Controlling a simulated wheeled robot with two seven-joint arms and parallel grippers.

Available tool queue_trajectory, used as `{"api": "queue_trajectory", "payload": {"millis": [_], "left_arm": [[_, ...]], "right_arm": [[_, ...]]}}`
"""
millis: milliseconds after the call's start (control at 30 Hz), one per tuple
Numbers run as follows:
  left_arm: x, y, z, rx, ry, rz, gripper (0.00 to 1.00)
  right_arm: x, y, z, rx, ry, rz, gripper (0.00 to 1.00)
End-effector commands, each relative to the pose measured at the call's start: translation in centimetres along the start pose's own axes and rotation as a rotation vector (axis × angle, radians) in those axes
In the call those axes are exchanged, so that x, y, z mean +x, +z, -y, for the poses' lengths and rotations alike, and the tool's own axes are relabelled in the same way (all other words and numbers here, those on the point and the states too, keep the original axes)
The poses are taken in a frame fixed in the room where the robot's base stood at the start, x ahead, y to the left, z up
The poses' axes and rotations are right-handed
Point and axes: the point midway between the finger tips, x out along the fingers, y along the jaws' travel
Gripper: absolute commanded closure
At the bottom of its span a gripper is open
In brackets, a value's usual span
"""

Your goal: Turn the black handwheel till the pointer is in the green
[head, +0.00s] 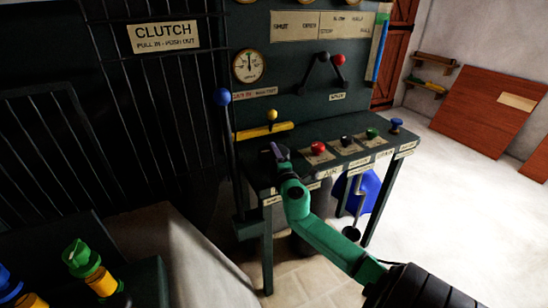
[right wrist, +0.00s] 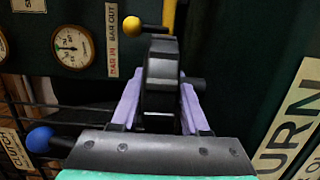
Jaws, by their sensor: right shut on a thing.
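The black handwheel (right wrist: 160,72) shows edge-on in the right wrist view, between the two purple fingers of my right gripper (right wrist: 160,110). The gripper is shut on it. In the head view my right gripper (head: 279,154) is at the left front of the dark console, and it and the arm hide most of the wheel. A round dial (head: 248,66) with a white face is on the panel above; it also shows in the right wrist view (right wrist: 72,46). Its pointer and coloured marks are too small to read for certain. My left gripper is not in view.
A yellow-knobbed lever (head: 271,116) stands just behind the gripper. A tall blue-knobbed lever (head: 223,98) is to its left. Red (head: 318,148), green (head: 372,133) and blue (head: 396,124) knobs sit along the console top. The floor at right is clear.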

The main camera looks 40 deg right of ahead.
Motion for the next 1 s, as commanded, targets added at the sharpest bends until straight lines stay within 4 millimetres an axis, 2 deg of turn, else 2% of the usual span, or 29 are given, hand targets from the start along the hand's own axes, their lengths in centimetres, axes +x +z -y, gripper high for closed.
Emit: {"api": "queue_trajectory", "payload": {"millis": [67,100,167,200,567,767,1000], "left_arm": [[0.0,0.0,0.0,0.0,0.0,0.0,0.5],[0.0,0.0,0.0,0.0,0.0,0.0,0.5],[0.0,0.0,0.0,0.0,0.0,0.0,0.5],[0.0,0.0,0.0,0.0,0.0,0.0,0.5],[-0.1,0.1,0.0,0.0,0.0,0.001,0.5],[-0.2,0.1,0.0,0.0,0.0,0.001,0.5],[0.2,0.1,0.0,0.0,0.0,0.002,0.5]], "right_arm": [[0.0,0.0,0.1,0.0,-0.002,0.0,1.0],[0.0,0.0,0.1,0.0,-0.002,0.0,0.51],[0.0,0.0,0.1,0.0,-0.002,0.0,0.28],[0.0,0.0,0.1,0.0,-0.002,0.0,0.25],[-0.4,0.0,0.1,0.0,-0.002,0.001,0.25],[-3.2,0.0,0.1,0.001,-0.004,0.0,0.25],[-8.1,-0.1,0.3,0.003,-0.006,0.0,0.25]]}}
